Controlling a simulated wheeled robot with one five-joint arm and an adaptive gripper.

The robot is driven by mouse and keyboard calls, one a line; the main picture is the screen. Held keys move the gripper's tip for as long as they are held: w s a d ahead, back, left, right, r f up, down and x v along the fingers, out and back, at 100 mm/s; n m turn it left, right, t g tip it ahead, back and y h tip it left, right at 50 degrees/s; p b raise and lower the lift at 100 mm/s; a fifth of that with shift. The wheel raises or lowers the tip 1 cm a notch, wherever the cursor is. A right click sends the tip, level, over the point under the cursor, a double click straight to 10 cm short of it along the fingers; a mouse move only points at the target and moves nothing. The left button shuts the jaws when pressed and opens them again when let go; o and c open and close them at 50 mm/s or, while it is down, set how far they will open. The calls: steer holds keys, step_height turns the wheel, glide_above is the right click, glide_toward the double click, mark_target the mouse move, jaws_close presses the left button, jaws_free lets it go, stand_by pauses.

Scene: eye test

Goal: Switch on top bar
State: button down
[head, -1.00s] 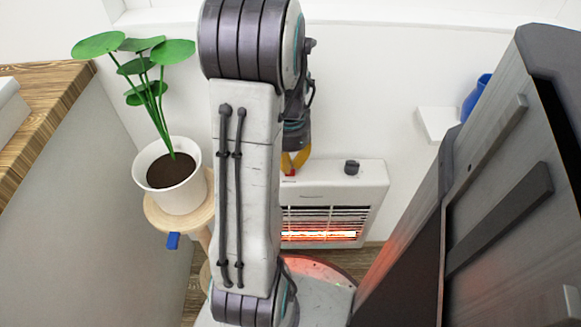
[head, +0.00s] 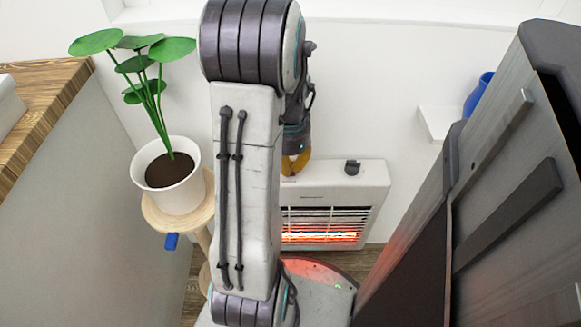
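A white heater (head: 365,178) stands against the wall with a dark slatted grille on its front. An orange glow (head: 335,237) shows in the lower part of the grille, while the upper part looks dark. A black knob (head: 352,167) sits on the heater's top, towards the right. My gripper (head: 296,163), with yellow fingers, is at the left part of the heater's top, left of the knob. My arm hides part of the gripper and the heater's left side. I cannot tell whether the fingers touch the heater or whether they are open.
A potted plant (head: 172,185) stands on a round wooden stand (head: 150,212) to the left, close to my arm. A wood-topped counter (head: 60,85) is at far left. A dark grey cabinet-like body (head: 500,180) fills the right. A blue vase (head: 478,95) stands on a white shelf (head: 438,124).

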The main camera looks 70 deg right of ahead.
steer(key=shift+f+b, duration=0.3)
steer(key=shift+f, duration=0.1)
steer(key=shift+r, duration=0.15)
steer(key=shift+r+p, duration=3.1)
steer(key=shift+r, duration=0.3)
